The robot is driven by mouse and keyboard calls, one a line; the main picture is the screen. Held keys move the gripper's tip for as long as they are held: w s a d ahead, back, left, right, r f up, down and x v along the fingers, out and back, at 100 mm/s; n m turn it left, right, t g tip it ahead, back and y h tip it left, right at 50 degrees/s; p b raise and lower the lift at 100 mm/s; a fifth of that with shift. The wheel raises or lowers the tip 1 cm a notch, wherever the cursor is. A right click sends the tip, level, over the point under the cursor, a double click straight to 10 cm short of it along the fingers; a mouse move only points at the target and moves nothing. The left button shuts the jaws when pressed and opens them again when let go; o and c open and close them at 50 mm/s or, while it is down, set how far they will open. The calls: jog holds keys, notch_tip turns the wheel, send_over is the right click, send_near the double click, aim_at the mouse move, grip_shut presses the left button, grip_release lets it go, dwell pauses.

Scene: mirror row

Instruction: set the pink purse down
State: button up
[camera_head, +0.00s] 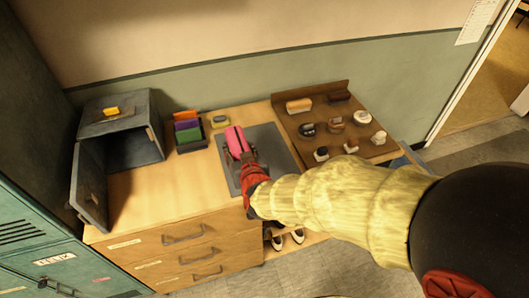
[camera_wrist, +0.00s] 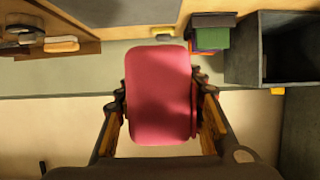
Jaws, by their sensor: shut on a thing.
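The pink purse (camera_head: 236,140) is in my gripper (camera_head: 240,156), above or on the grey mat (camera_head: 268,148) in the middle of the wooden counter. I cannot tell whether its underside touches the mat. In the wrist view the purse (camera_wrist: 158,92) fills the space between the two fingers of my gripper (camera_wrist: 162,98), one finger on each side. The gripper is shut on it. Part of the mat is hidden by my gripper and arm.
Left of the mat stand a holder with coloured folders (camera_head: 188,130) and an open grey metal box (camera_head: 122,115), its door swung out. Right is a brown board (camera_head: 365,133) with several brushes and small items.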

jog(key=w+d+f+b, duration=0.1)
jog(key=w+f, duration=0.2)
jog(key=w+d+f+b, duration=0.2)
jog(key=w+f, duration=0.1)
jog(key=w, duration=0.1)
jog(key=w+d+f+b, duration=0.1)
jog(key=w+f, duration=0.1)
jog(key=w, duration=0.2)
jog(key=shift+w+d+f+b, duration=0.25)
jog(key=shift+f+b, duration=0.15)
jog(key=shift+w+d+f, duration=0.1)
jog(key=shift+w+f, duration=0.15)
jog(key=shift+f, duration=0.15)
jog(key=shift+w+f+b, duration=0.2)
jog(key=shift+f+b, duration=0.45)
jog(key=shift+f, duration=0.95)
jog(key=shift+f, duration=0.1)
jog(key=o, duration=0.8)
jog(key=shift+f, duration=0.15)
jog(key=o, duration=0.5)
jog(key=shift+c, duration=0.2)
jog(key=shift+r, duration=0.2)
